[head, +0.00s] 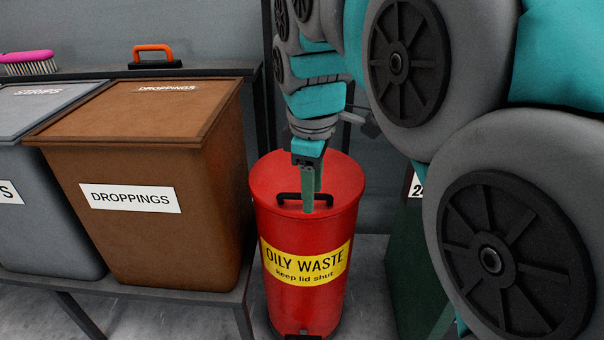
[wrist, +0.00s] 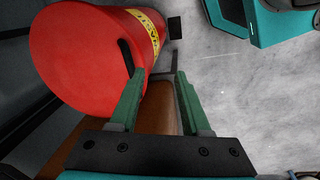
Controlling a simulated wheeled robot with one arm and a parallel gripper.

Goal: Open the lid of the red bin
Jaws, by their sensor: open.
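The red bin (head: 278,235) stands on the floor with a yellow "OILY WASTE keep lid shut" label (head: 305,264). Its round red lid (head: 340,178) is closed and has a black bar handle (head: 287,197) near the front edge. My gripper (head: 309,208) points down over the front of the lid and overlaps the handle in the head view. In the wrist view my gripper (wrist: 160,73) is open with nothing between its fingers. There the lid (wrist: 75,65) is at the left, and the handle (wrist: 127,58) lies just left of the left fingertip. I cannot tell whether they touch.
A brown "DROPPINGS" bin (head: 130,233) and a grey bin (head: 50,237) stand on a low bench left of the red bin. A dark green container (head: 409,255) stands close on the right. An orange-handled tool (head: 153,54) and pink brush (head: 28,60) lie behind.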

